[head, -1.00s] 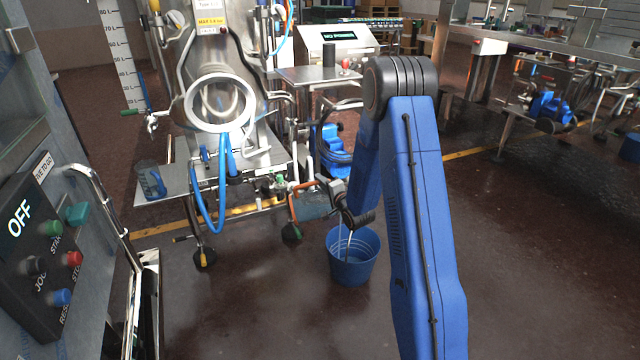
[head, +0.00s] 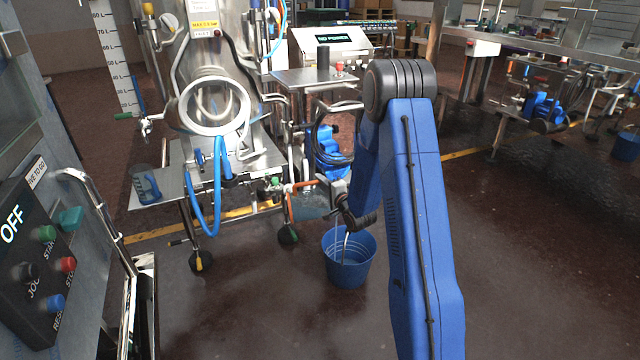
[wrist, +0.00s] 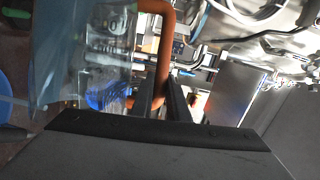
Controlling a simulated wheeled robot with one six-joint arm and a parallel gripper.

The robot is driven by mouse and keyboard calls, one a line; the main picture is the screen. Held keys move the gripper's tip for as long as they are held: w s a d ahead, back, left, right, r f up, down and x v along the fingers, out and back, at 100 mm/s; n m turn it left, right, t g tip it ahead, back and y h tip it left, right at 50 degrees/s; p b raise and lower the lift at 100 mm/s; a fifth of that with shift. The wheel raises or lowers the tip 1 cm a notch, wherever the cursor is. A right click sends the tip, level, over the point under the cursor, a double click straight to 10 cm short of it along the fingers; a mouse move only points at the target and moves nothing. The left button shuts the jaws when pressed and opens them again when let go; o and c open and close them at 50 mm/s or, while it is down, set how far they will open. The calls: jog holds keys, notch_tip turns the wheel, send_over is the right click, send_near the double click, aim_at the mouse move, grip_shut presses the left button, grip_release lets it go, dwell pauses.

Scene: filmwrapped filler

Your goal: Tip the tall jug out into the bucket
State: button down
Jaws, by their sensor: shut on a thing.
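The tall jug (head: 311,206) is clear, with an orange handle (head: 289,198). My gripper (wrist: 170,98) is shut on that handle, which also shows in the wrist view (wrist: 164,45). The jug's see-through body fills the upper left of the wrist view (wrist: 105,45). In the head view the jug hangs above and left of the blue bucket (head: 358,275), close to its rim. It looks tilted, but its mouth and any contents are hard to make out. A thin pale line shows in the bucket; I cannot tell whether it is liquid or the bucket's bail.
A steel filling machine (head: 215,105) with blue hoses stands behind, on castors. A control panel (head: 35,255) is close at left. Open wet floor lies to the right.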

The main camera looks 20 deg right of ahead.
aim_at(312, 193)
jog(key=shift+s+d+r+m+t, duration=0.2)
jog(key=shift+d+m, duration=0.3)
jog(key=shift+d, duration=0.2)
jog(key=shift+s+d+r+m+t, duration=0.1)
jog(key=shift+d+r+m+t, duration=0.1)
jog(key=shift+d+m, duration=0.4)
dwell(1.7)
jog(key=w+a+f+n, duration=0.1)
jog(key=a+f, duration=0.1)
jog(key=w+a+f+n+g+h, duration=0.1)
jog(key=f+n, duration=0.1)
jog(key=w+a+f+n+g+h, duration=0.1)
jog(key=a+f+n, duration=0.1)
jog(key=f, duration=0.1)
jog(key=shift+a, duration=0.35)
jog(key=a+f+n+g, duration=0.1)
jog(key=a+f+n, duration=0.2)
jog(key=a+f, duration=0.1)
jog(key=a+f+n+g+h, duration=0.1)
jog(key=a+f+n, duration=0.2)
jog(key=f+n, duration=0.1)
jog(key=shift+a+f+h, duration=0.3)
jog(key=shift+a+f, duration=0.05)
jog(key=shift+a, duration=0.05)
jog(key=shift+r, duration=0.15)
jog(key=shift+r, duration=2.4)
